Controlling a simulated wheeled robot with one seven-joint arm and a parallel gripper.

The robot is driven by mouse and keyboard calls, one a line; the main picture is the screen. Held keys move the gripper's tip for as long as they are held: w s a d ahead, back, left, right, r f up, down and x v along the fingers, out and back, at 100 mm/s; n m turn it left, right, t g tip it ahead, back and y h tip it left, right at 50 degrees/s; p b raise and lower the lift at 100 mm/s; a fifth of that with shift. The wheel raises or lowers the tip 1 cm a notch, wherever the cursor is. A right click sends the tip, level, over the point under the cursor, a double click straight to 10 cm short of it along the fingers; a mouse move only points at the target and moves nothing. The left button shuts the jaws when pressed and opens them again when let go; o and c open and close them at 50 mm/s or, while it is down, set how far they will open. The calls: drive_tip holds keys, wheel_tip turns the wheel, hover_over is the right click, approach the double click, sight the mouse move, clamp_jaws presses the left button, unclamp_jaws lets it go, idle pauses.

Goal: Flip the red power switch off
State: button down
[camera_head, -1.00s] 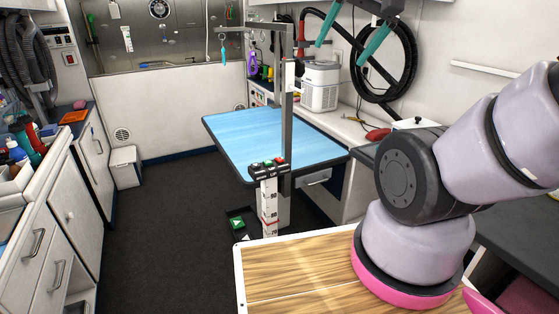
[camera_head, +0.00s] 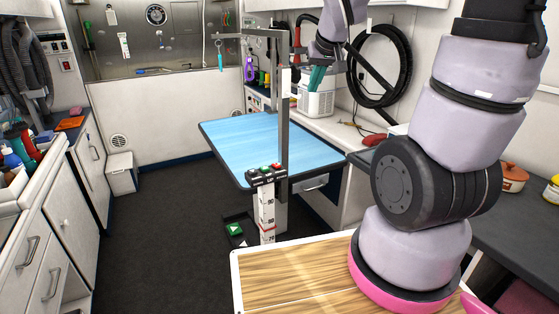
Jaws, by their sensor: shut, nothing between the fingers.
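A white control panel (camera_head: 255,101) stands at the back of the right bench, behind the grooming table's post. Its small coloured controls are too small to read. A wall switch panel (camera_head: 66,65) with small red marks is at the upper left. A dark control box (camera_head: 266,174) with green and red buttons tops a short scaled post at the table's front edge. My gripper (camera_head: 315,88) is at the upper middle, pointing down, its teal fingers together and empty. It overlaps a white lidded bin; the gap between them is unclear.
The blue-topped grooming table (camera_head: 255,135) and its tall grey post (camera_head: 283,110) stand left of my gripper. The white bin (camera_head: 318,103) is on the right bench. A black hose coil (camera_head: 405,65) hangs on the wall. The floor at left is clear.

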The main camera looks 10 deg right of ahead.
drive_tip(key=w+a+f+n, duration=0.2)
drive_tip(key=w+f, duration=0.2)
drive_tip(key=f, duration=0.5)
drive_tip(key=w+a+f+n+y, duration=0.1)
drive_tip(key=w+a+f+n, duration=0.1)
drive_tip(key=w+f, duration=0.3)
wheel_tip(320, 180, down, 4)
drive_tip(key=shift+w+a+f, duration=0.1)
drive_tip(key=shift+w+a, duration=0.1)
drive_tip(key=shift+a, duration=0.3)
hover_over(277, 165)
drive_tip(key=s, duration=0.1)
drive_tip(key=f, duration=0.8)
drive_tip(key=shift+d+f, duration=0.1)
drive_tip(key=shift+d, duration=0.1)
drive_tip(key=f, duration=0.3)
drive_tip(key=shift+s+d, duration=0.1)
drive_tip(key=shift+s, duration=0.25)
drive_tip(key=shift+f, duration=0.4)
